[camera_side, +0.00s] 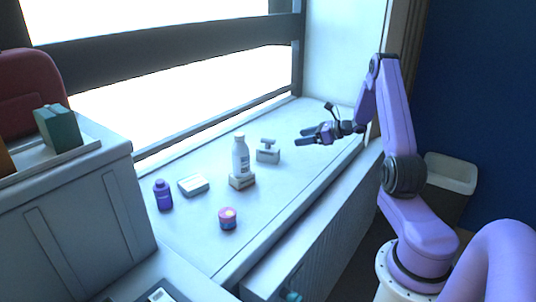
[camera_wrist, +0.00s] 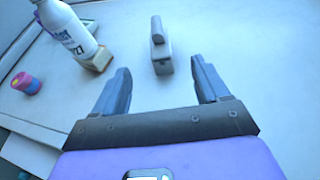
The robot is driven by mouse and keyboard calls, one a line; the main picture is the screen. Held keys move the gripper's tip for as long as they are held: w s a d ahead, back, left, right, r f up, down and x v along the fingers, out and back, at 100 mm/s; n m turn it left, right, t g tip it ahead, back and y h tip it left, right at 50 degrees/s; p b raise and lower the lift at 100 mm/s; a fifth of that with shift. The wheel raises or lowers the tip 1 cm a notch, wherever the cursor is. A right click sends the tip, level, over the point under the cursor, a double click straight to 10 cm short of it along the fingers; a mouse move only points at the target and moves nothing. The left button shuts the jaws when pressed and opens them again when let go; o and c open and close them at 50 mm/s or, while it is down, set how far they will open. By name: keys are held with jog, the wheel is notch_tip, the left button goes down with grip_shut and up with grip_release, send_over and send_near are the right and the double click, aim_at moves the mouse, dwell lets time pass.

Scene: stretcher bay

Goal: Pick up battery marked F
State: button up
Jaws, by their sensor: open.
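No letter F is readable in either view, so I cannot tell which thing is the battery. My gripper (camera_side: 306,137) is open and empty above the right part of the white counter. In the wrist view its two fingers (camera_wrist: 160,74) are spread wide. A grey block with a raised upper part (camera_side: 268,155) stands ahead of it; it also shows in the wrist view (camera_wrist: 162,66), between and beyond the fingertips. A white bottle (camera_side: 240,158) stands upright on a small tan-and-white block (camera_side: 243,182). In the wrist view, the bottle (camera_wrist: 68,26) is left of the fingers.
A grey case (camera_side: 75,215) borders the counter's left end. The counter's right part is clear.

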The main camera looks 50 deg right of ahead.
aim_at(269, 143)
jog(key=x, duration=1.7)
jog(key=shift+a, duration=0.2)
jog(key=c, duration=1.2)
jog(key=shift+r, duration=0.15)
grip_shut()
jog(key=shift+w+r, duration=0.1)
